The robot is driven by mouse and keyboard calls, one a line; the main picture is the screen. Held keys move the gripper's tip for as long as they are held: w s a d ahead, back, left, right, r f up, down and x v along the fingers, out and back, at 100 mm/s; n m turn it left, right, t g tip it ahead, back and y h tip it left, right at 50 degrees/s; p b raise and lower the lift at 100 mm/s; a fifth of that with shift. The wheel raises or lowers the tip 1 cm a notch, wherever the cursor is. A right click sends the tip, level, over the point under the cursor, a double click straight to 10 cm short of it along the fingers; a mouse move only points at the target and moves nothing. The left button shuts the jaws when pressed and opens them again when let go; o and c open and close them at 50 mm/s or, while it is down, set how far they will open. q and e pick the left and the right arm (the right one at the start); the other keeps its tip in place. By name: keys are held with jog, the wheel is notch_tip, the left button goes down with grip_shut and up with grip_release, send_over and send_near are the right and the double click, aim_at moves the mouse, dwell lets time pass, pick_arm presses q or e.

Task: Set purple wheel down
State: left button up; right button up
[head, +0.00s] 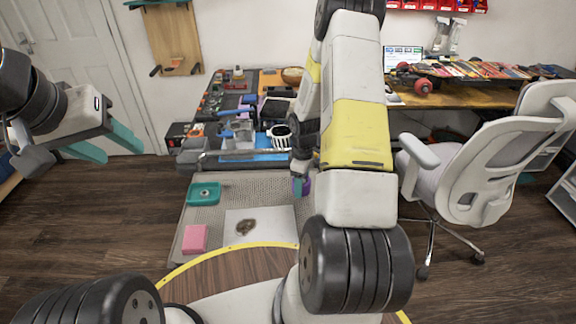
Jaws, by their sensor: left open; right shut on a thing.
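The purple wheel (307,184) shows as a small purple patch beside the teal fingertips of my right gripper (300,186), which is shut on it. Most of the wheel is hidden by the gripper. The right gripper points down over the right part of the grey perforated work surface (250,188); I cannot tell whether the wheel touches that surface. My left gripper (122,153) is open and empty at the far left, over the floor and away from the bench.
A teal dish (203,193), a pink block (195,238) and a white sheet (272,222) with a small brown item (245,227) lie on the perforated surface. Tools crowd the bench behind. An office chair (475,160) stands at right. My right arm hides the middle.

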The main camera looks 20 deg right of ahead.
jog(key=shift+f, duration=0.1)
jog(key=o, duration=1.7)
jog(key=shift+o, duration=0.2)
notch_tip(320, 180, up, 12)
jog(key=shift+r, duration=0.15)
jog(key=s+a+r+m+t, duration=0.2)
jog(key=s+a+r+m, duration=0.15)
jog(key=r, duration=0.65)
jog(key=s+a+r+m+t, duration=0.1)
jog(key=s+a+r+m, duration=0.2)
jog(key=r, duration=0.7)
jog(key=s+a+r+m+t+y, duration=0.1)
jog(key=s+a+r, duration=0.2)
jog(key=s, duration=0.4)
jog(key=s+a+r+m+t+y, duration=0.1)
jog(key=s+a+r+m+t, duration=0.1)
jog(key=s, duration=0.5)
notch_tip(320, 180, up, 3)
jog(key=shift+s+a+f, duration=0.1)
jog(key=shift+s+a, duration=0.25)
jog(key=shift+a, duration=0.1)
jog(key=shift+m, duration=0.25)
